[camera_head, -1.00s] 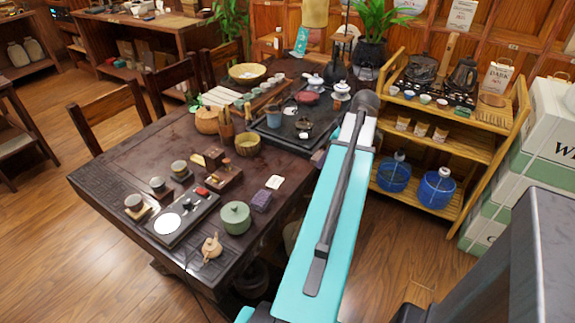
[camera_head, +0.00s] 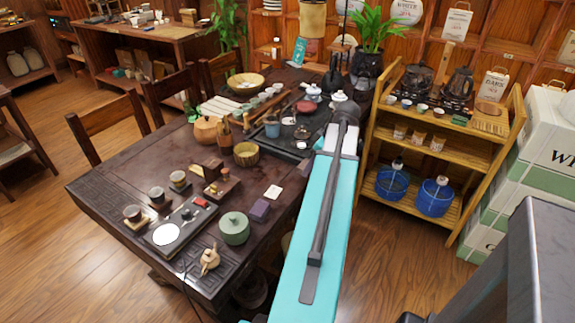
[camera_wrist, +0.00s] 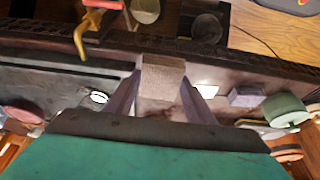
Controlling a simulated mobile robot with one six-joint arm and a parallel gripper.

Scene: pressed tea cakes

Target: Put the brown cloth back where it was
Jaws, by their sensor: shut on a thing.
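In the wrist view my gripper (camera_wrist: 163,100) is shut on a folded grey-brown piece, which I take to be the brown cloth (camera_wrist: 163,76). The cloth sits between the two fingers, close to the dark table edge in that view. How far it is above any surface I cannot tell. In the head view my teal arm reaches away along the right side of the dark tea table (camera_head: 110,185). The gripper and cloth are not visible there.
A wooden shelf (camera_head: 465,150) with blue jars stands to the right. Bare floor lies between.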

